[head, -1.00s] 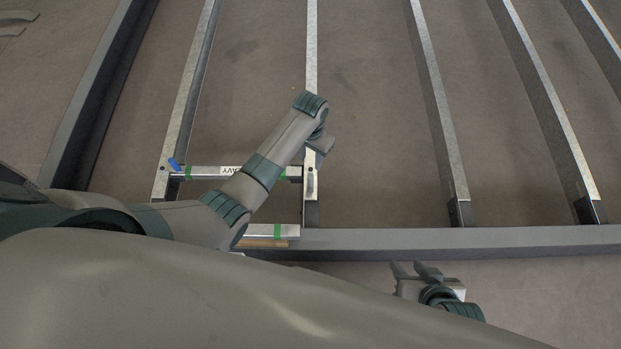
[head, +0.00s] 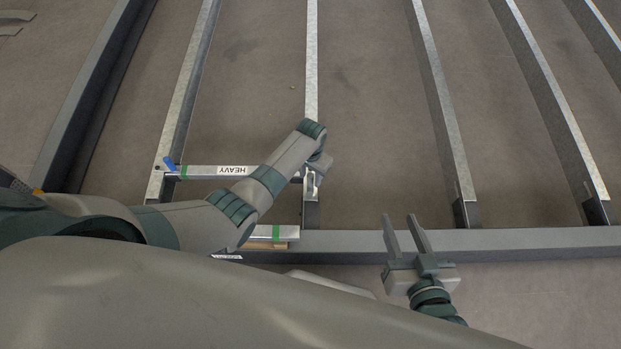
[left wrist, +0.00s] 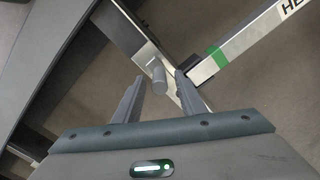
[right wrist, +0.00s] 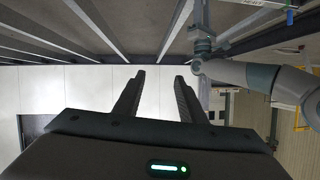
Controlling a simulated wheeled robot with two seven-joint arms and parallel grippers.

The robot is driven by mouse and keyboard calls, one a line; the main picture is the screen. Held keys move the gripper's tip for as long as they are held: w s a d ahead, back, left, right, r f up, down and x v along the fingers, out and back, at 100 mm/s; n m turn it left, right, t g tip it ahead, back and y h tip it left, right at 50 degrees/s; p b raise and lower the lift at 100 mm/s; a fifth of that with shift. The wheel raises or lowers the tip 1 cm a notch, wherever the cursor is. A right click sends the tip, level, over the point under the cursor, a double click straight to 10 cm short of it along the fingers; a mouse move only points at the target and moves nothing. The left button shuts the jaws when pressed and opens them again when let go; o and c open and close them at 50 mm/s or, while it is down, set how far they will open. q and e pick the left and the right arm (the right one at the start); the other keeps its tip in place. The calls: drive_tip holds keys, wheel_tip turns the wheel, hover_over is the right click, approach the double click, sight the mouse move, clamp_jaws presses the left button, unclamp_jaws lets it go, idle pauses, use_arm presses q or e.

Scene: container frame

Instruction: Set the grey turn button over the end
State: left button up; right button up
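The grey turn button (head: 312,184) sits on a metal rail by the right end of a bar labelled HEAVY (head: 205,172). In the left wrist view the button shows as a short grey piece (left wrist: 158,72) against the rail. My left gripper (head: 317,176) is above it, partly hidden by its own arm in the head view. Its two fingers (left wrist: 157,84) are apart, with the button between or just beyond their tips; I cannot tell whether they touch it. My right gripper (head: 400,218) is open and empty, over the front beam, away from the button.
A blue turn button (head: 169,164) is at the bar's left end. A second bar with green tape (head: 275,233) lies nearer, at the front beam (head: 500,241). Parallel rails (head: 440,110) run away from me, with open floor between them.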

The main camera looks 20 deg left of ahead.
use_arm(q)
drive_tip(key=shift+f, duration=0.6)
use_arm(e)
drive_tip(key=shift+w+a+r+t, duration=0.2)
drive_tip(key=shift+r+t, duration=0.1)
drive_tip(key=shift+r, duration=0.15)
drive_tip(key=shift+w+a+r+t, duration=0.15)
drive_tip(key=shift+r+t, duration=0.15)
drive_tip(key=shift+r, duration=0.15)
use_arm(q)
clamp_jaws()
use_arm(e)
drive_tip(key=shift+d, duration=0.1)
